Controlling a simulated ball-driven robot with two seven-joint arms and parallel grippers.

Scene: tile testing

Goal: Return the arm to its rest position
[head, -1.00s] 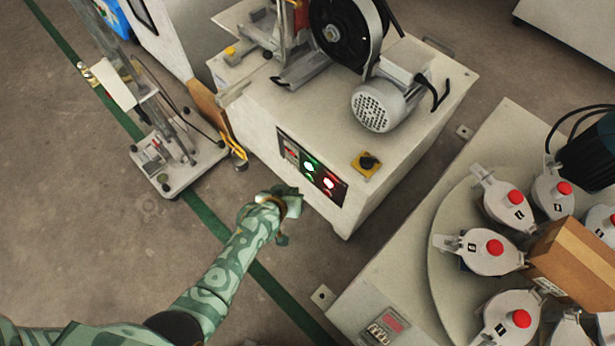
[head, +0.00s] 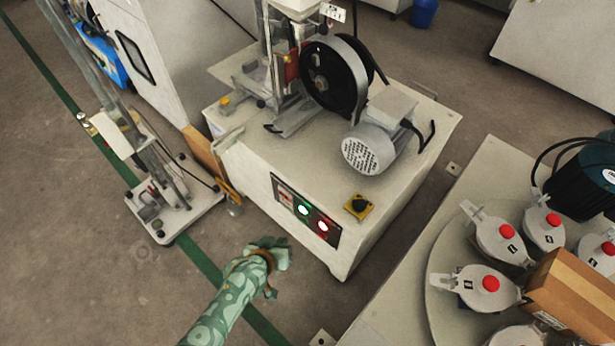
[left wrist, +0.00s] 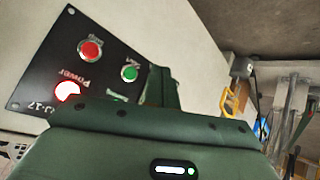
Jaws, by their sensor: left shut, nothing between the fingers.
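My left arm reaches up from the bottom of the head view, patterned in light and dark green. My left gripper (head: 268,256) is shut and empty, in front of and apart from the machine's control panel (head: 306,210). The panel is black, with a lit green button (head: 303,210) and a bright red-white button (head: 323,227). In the left wrist view, the dark green gripper body fills the lower part, with the panel (left wrist: 45,75) behind it at the left. My right gripper is not in view.
The white machine (head: 350,245) carries a black wheel, a motor (head: 368,150) and a yellow-based knob (head: 358,206). A turntable with red-topped pots (head: 487,287) and a cardboard box (head: 575,290) is at the right. A small stand (head: 175,205) is at the left. Open floor surrounds my left gripper.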

